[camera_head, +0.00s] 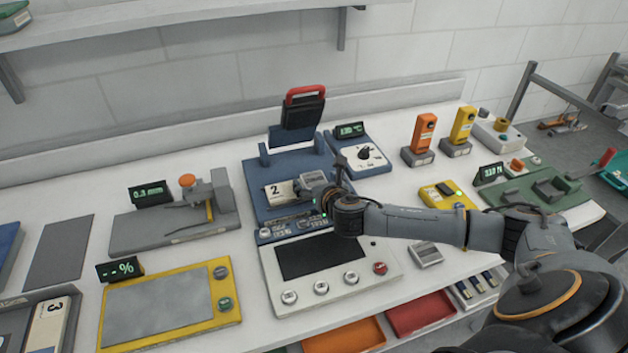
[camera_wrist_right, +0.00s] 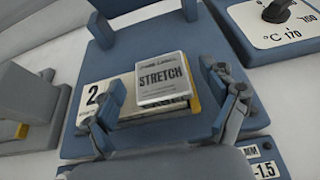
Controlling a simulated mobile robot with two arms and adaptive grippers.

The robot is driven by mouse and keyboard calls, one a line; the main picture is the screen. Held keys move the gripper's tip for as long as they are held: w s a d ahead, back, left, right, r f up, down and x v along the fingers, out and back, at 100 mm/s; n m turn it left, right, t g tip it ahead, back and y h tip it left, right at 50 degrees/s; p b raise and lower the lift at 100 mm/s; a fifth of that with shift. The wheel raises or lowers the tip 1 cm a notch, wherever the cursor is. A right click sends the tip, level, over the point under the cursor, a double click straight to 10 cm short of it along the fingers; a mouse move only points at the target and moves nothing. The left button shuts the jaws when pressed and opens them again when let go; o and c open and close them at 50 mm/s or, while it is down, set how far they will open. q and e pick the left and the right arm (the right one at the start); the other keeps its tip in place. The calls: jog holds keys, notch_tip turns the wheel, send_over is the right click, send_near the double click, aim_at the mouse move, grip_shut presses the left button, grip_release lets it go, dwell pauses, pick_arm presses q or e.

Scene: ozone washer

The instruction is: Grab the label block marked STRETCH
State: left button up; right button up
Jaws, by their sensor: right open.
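The label block marked STRETCH (camera_wrist_right: 163,78) shows in the right wrist view as a pale block with dark lettering. It lies on top of a wider block marked 2 (camera_wrist_right: 95,98), on the blue machine (camera_wrist_right: 148,22). My right gripper (camera_wrist_right: 165,108) is open, with one finger to each side of the STRETCH block. I cannot tell whether the fingers touch it. In the head view the right gripper (camera_head: 312,186) is over the blue machine (camera_head: 290,165), and the block marked 2 (camera_head: 281,193) shows to its left. My left gripper is not in view.
A red-handled press head (camera_head: 303,108) stands up behind the blocks. A dial box (camera_head: 360,158) is close on the right, and a control panel (camera_head: 350,290) is in front. A grey gauge stand (camera_head: 185,220) is to the left. A small grey block (camera_head: 425,253) lies under my right forearm's near side.

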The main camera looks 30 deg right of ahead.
jog(key=c, duration=1.4)
